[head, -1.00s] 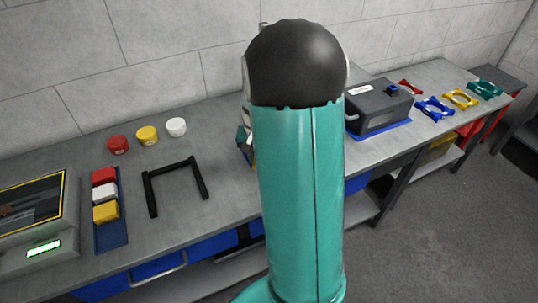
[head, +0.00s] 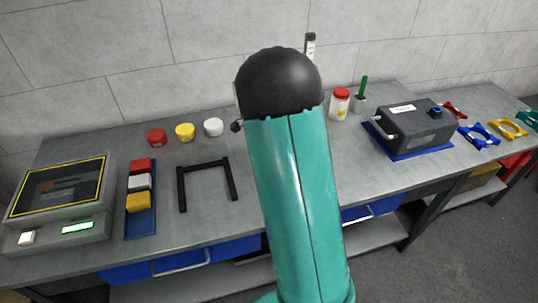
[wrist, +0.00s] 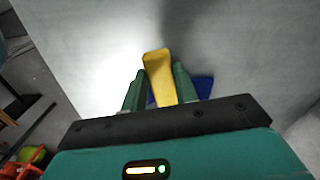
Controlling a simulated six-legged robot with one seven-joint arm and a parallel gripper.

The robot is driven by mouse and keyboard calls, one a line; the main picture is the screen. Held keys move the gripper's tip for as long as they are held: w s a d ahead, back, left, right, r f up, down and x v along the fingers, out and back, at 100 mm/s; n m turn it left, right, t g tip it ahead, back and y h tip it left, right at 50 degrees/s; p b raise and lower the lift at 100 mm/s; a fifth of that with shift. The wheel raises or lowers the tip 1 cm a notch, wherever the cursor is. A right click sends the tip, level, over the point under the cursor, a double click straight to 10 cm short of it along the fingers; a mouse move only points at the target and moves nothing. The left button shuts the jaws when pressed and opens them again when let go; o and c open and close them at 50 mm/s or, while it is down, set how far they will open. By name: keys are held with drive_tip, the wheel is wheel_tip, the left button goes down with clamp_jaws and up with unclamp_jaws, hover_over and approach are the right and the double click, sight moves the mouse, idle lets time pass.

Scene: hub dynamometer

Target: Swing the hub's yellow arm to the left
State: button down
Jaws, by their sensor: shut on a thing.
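The hub's yellow arm (wrist: 160,85) stands between the two green fingers of my gripper (wrist: 160,74) in the wrist view. My gripper is shut on it. Part of a blue piece (wrist: 203,87) shows behind the right finger; I cannot tell whether it belongs to the hub. In the head view my own teal arm with its black joint fills the middle and hides the gripper, the hub and the yellow arm.
On the bench (head: 300,215), a black frame (head: 207,184), coloured blocks on a blue tray (head: 141,225) and a screen unit (head: 60,195) stand left. A red-lidded jar (head: 340,105), a green-handled item in a cup (head: 361,97) and a dark case (head: 414,126) stand right.

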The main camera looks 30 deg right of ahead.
drive_tip(key=shift+w+d+r+m, duration=0.1)
drive_tip(key=shift+w+d+m, duration=0.1)
drive_tip(key=shift+w+m, duration=0.45)
drive_tip(key=c, duration=1.1)
unclamp_jaws()
wheel_tip(320, 180, up, 14)
drive_tip(key=shift+f, duration=0.1)
